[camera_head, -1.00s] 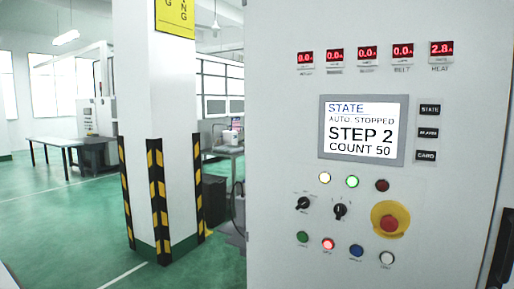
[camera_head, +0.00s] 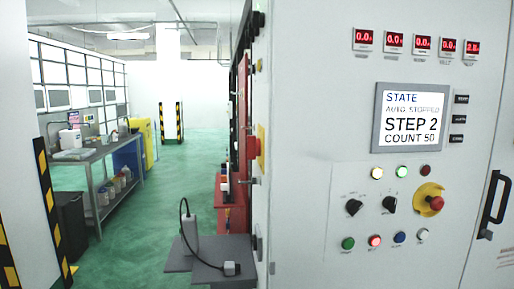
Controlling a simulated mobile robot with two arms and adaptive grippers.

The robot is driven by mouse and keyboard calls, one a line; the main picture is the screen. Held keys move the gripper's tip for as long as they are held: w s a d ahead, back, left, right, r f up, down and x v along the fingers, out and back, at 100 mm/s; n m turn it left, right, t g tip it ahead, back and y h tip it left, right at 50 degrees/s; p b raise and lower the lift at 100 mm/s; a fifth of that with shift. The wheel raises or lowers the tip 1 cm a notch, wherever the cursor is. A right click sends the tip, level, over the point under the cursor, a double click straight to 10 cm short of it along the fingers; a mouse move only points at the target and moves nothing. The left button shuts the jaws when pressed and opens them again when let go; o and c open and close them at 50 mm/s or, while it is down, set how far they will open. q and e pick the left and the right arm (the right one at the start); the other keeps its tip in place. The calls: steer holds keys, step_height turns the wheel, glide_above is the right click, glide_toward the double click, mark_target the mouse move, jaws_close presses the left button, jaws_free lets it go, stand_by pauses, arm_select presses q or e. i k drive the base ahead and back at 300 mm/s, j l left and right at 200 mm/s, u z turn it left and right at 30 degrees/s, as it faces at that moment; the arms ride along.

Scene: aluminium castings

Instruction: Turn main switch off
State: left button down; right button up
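A light grey control cabinet (camera_head: 310,120) fills the right half. Its front has two black rotary switches (camera_head: 353,206) (camera_head: 390,204) and a red mushroom button (camera_head: 436,203) on a yellow round plate. On the cabinet's left side, seen edge-on, a red knob (camera_head: 253,146) sticks out from a yellow plate (camera_head: 261,146). Labels are too small to read, so I cannot tell which control is the main switch. The screen (camera_head: 410,118) reads "AUTO. STOPPED, STEP 2, COUNT 50". Neither gripper is in view.
A grey shelf (camera_head: 205,262) with a cabled device sticks out beside the cabinet's left side, below the red knob. Red equipment (camera_head: 235,200) stands behind it. A green-floored aisle (camera_head: 150,225) is open to the left, bordered by a workbench (camera_head: 95,155) and a striped pillar.

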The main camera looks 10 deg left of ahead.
mark_target(254, 143)
steer(key=j, duration=0.6)
steer(key=i+j+z, duration=0.25)
steer(key=i+j, duration=0.2)
steer(key=i+j+z, duration=0.3)
steer(key=i+j, duration=0.2)
